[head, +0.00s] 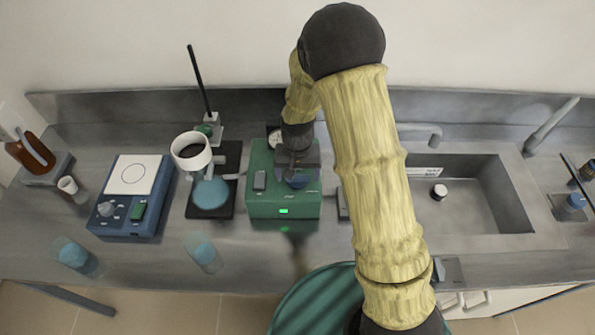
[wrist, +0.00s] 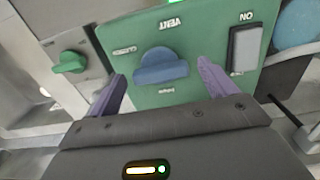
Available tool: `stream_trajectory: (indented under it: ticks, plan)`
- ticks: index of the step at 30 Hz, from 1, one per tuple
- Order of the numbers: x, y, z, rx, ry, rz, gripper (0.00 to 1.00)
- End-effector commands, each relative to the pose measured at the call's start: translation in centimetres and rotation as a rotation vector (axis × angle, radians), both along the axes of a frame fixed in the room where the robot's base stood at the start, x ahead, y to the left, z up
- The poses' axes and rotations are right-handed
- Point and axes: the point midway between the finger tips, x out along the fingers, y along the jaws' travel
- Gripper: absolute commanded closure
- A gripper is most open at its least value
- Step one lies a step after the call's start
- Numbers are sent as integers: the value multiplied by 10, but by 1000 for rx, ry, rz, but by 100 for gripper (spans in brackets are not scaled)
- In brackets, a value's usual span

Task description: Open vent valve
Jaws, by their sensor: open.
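The vent valve is a blue knob (wrist: 158,66) on the green panel (wrist: 195,40) of a pump box, under upside-down "VENT" lettering in the wrist view. A label that reads like "CLOSED" is at its left. My gripper (wrist: 160,74) is open, with one purple finger on each side of the knob; I cannot tell whether either finger touches it. In the head view the green box (head: 263,205) stands mid-bench with a lit green display, and my gripper (head: 297,165) is over its top, hiding part of it.
An ON rocker switch (wrist: 244,48) is right of the knob in the wrist view; a green knob (wrist: 70,62) is at left. In the head view, a filter flask (head: 210,192) and blue hotplate (head: 118,222) stand left of the box, beakers (head: 205,255) in front, and a sink (head: 460,200) at right.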

Motion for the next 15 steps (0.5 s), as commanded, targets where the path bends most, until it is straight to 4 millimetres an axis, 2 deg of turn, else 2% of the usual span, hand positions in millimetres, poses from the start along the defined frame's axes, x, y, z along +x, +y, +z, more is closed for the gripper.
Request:
stream_trajectory:
  ticks: [6, 13, 15]
  plan:
    - [0, 0, 0, 0, 0, 0, 16]
    - [0, 0, 0, 0, 0, 0, 61]
    - [0, 0, 0, 0, 0, 0, 61]
